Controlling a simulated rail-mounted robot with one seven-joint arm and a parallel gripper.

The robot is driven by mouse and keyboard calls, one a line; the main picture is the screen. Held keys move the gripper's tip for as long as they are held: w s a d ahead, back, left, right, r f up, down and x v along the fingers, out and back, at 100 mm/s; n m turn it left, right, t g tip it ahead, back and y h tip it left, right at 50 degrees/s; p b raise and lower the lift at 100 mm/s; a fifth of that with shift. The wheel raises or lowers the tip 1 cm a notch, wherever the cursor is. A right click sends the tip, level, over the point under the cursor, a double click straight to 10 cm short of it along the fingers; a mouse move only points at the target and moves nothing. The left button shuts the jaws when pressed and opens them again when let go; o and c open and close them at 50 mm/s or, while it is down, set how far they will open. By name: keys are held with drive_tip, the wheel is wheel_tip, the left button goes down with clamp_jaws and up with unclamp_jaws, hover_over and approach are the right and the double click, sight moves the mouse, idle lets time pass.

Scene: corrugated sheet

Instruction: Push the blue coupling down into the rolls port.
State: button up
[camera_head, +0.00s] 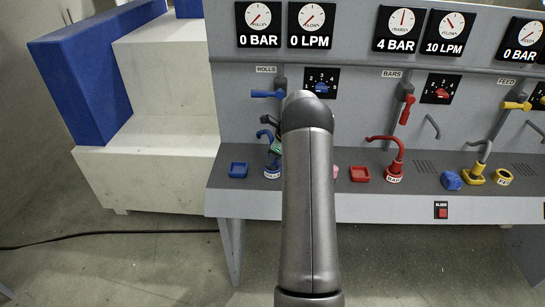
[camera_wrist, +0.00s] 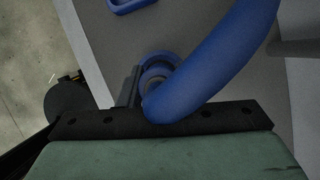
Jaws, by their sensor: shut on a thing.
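The blue coupling with its curved blue hose (camera_head: 264,134) is at the rolls station, partly hidden by my arm and gripper. In the wrist view the blue curved piece (camera_wrist: 215,62) runs from the upper right down to my gripper's dark bar. The rolls port (camera_head: 272,172) is a blue ring with a label on the grey ledge, and it shows in the wrist view (camera_wrist: 158,66) just beyond the bar. My gripper (camera_head: 275,146) is shut on the coupling, over or very close to the port. The contact between coupling and port is hidden, so I cannot tell whether it is seated.
A red coupling (camera_head: 394,168) stands in the bars port. A blue lever (camera_head: 266,94) is above. The rolls gauges (camera_head: 258,16) read 0 BAR and 0 LPM.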

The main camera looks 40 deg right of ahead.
drive_tip(key=shift+f+b, duration=0.3)
drive_tip(key=shift+f, duration=0.4)
drive_tip(key=o, duration=1.2)
drive_tip(key=b+v, duration=0.2)
drive_tip(key=v, duration=1.5)
drive_tip(key=shift+r, duration=0.25)
